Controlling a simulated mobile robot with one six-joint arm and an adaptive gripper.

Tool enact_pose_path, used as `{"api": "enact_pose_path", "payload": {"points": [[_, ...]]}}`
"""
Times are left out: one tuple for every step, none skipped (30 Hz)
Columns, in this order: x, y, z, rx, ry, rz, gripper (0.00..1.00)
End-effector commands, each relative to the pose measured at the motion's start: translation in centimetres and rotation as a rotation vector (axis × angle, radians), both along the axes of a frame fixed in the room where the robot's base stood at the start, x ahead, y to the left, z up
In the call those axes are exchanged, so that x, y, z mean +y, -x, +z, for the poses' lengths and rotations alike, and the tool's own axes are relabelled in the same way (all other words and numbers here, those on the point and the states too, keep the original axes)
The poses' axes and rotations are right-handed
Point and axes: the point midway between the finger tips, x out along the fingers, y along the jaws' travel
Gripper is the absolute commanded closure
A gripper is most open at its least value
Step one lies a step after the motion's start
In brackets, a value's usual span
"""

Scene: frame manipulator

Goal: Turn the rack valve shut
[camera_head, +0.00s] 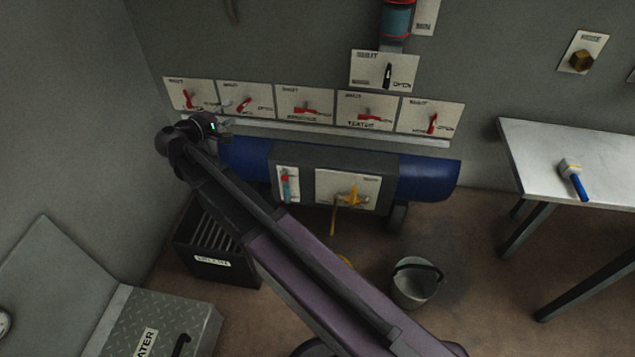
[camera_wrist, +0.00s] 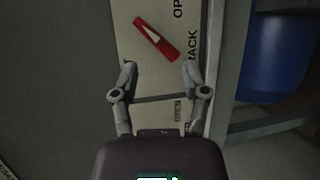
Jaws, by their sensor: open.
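In the wrist view a red valve handle (camera_wrist: 157,40) with a pale mark lies slantwise on a white plate (camera_wrist: 140,75) lettered "RACK", with "OP" visible at the top edge. My gripper (camera_wrist: 158,70) is open and empty, its fingertips just below the handle in that picture and not around it. In the head view my gripper (camera_head: 226,126) is at the left of the row of valve plates, near the second one. That plate's slanted red handle (camera_head: 244,104) seems to be the same one; its lettering is too small to read there.
Other valve plates with red handles (camera_head: 188,99) stand on both sides. A pale ledge (camera_head: 330,132) runs beneath the row, above a blue tank (camera_head: 428,178). A crate (camera_head: 215,268) and a bucket (camera_head: 413,290) stand on the floor. A table (camera_head: 560,150) is at right.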

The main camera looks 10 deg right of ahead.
Motion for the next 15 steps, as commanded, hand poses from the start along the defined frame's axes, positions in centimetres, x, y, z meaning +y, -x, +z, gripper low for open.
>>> {"api": "enact_pose_path", "payload": {"points": [[0.5,0.6,0.3,0.001,0.0,0.002,0.42],[0.8,0.9,0.4,0.001,0.0,0.002,0.42],[1.2,1.3,0.5,0.001,0.0,0.002,0.42],[1.5,1.6,0.5,0.001,0.0,0.002,0.42],[1.8,1.9,0.6,0.001,0.0,0.002,0.42],[2.1,2.3,0.7,0.0,0.001,0.002,0.42],[2.4,2.6,0.8,0.0,0.001,0.002,0.42],[2.7,2.9,0.8,0.0,0.001,0.002,0.42],[3.0,3.3,0.9,0.0,0.002,0.002,0.42],[3.3,3.5,1.0,0.0,0.002,0.002,0.42],[3.5,3.8,1.1,0.0,0.001,0.002,0.42],[3.8,4.1,1.1,0.0,0.001,0.002,0.42],[4.0,4.3,1.2,0.0,0.001,0.002,0.42],[4.2,4.6,1.2,0.0,0.001,0.001,0.42],[4.5,4.9,1.3,0.0,0.001,0.001,0.42]]}}
